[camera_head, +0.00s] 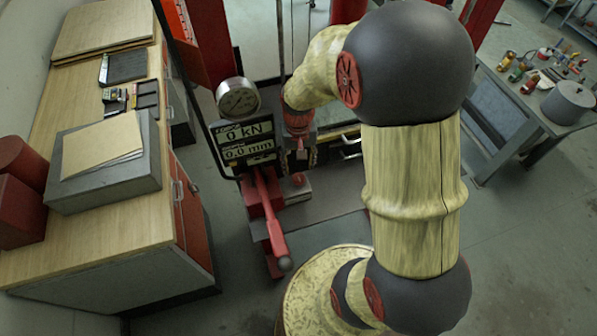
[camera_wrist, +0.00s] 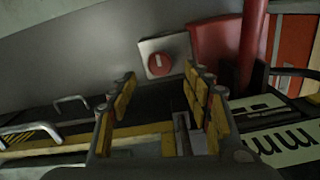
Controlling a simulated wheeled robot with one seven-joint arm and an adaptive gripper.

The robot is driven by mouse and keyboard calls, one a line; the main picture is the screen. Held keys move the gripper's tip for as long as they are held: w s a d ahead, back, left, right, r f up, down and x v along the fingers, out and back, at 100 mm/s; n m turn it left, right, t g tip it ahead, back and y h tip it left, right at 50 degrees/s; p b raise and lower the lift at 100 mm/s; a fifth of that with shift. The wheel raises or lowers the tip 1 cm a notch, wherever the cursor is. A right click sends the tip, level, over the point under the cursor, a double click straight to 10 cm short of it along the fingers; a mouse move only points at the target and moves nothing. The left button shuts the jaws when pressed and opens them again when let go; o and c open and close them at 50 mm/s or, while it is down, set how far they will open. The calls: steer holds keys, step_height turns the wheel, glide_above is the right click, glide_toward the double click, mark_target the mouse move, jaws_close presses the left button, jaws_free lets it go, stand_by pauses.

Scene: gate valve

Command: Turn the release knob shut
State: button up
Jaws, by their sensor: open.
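A round red knob (camera_wrist: 159,64) with a pale mark across it sits on a square light plate in the wrist view. I take it to be the release knob; I cannot make it out in the head view. My gripper (camera_wrist: 162,80) is open, with its yellow-padded fingers spread to either side below the knob in the picture. Nothing is between the fingers, and they appear apart from the knob. In the head view my gripper (camera_head: 299,158) points down beside the display panel, partly hidden by my arm.
A dial gauge (camera_head: 238,98) and a display panel (camera_head: 245,144) reading 0 kN and 0.0 mm stand left of my gripper. A red lever (camera_head: 271,218) slants below them. A wooden bench (camera_head: 105,235) is at left, a tool table (camera_head: 525,100) at right. Open floor lies at lower right.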

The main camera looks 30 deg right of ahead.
mark_target(299, 178)
step_height(299, 178, up, 6)
steer(key=shift+f, duration=0.2)
stand_by(0.5)
steer(key=s+a+n+t+b, duration=0.5)
steer(key=s+a+b, duration=0.7)
steer(key=b, duration=0.6)
steer(key=shift+s+r+t, duration=0.3)
steer(key=shift+s+r, duration=0.1)
steer(key=shift+r, duration=0.05)
steer(key=shift+d, duration=0.15)
